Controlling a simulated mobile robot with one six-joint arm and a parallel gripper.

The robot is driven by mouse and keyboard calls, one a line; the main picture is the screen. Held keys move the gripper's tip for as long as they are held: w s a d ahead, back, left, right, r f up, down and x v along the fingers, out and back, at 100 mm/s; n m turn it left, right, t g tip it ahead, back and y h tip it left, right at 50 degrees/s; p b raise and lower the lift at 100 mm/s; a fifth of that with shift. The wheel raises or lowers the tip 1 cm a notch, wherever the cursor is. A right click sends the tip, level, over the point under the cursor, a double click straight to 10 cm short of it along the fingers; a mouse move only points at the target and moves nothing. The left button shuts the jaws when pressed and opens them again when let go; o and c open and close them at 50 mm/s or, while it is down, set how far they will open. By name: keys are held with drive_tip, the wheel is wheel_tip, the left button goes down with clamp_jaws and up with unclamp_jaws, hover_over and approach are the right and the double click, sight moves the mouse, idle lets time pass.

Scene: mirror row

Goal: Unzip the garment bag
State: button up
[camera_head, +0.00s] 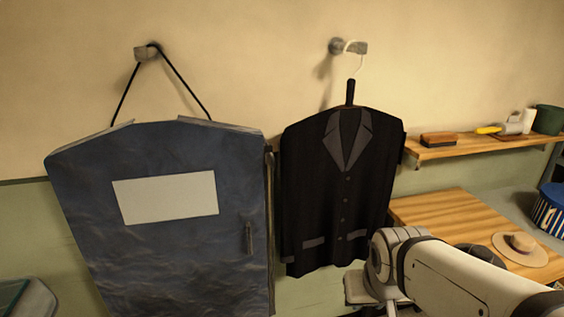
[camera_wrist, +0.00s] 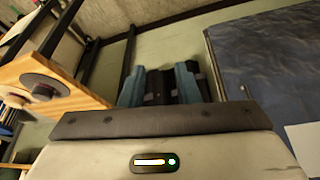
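The navy garment bag (camera_head: 170,250) hangs by a black cord from a wall hook at the left of the head view, with a blank pale label on its front. A small dark upright bar (camera_head: 249,238), perhaps the zip pull, is on its lower right front. A dark strip runs down the bag's right edge. I cannot tell whether any zip is open. In the wrist view the bag (camera_wrist: 275,70) is to the right of my gripper (camera_wrist: 160,84). Its two teal-padded fingers are apart, clear of the bag, with dark shapes showing between them. The head view does not show the fingertips.
A black jacket (camera_head: 340,200) hangs on a hook just right of the bag. Further right are a wall shelf (camera_head: 450,150) with a brush and other items, a wooden table (camera_head: 450,212) with hats, and a blue striped box (camera_head: 552,210). My arm crosses the lower right.

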drive_tip(key=w+a+r+t+p, duration=0.1)
drive_tip(key=w+r+t+p, duration=0.15)
drive_tip(key=w, duration=0.65)
drive_tip(key=n+t+y+p, duration=0.5)
drive_tip(key=t+y, duration=0.4)
approach(274, 163)
drive_tip(key=w, duration=0.1)
drive_tip(key=p+x, duration=0.2)
drive_tip(key=x, duration=0.6)
drive_tip(key=shift+a+p, duration=0.3)
drive_tip(key=shift+p, duration=0.1)
clamp_jaws()
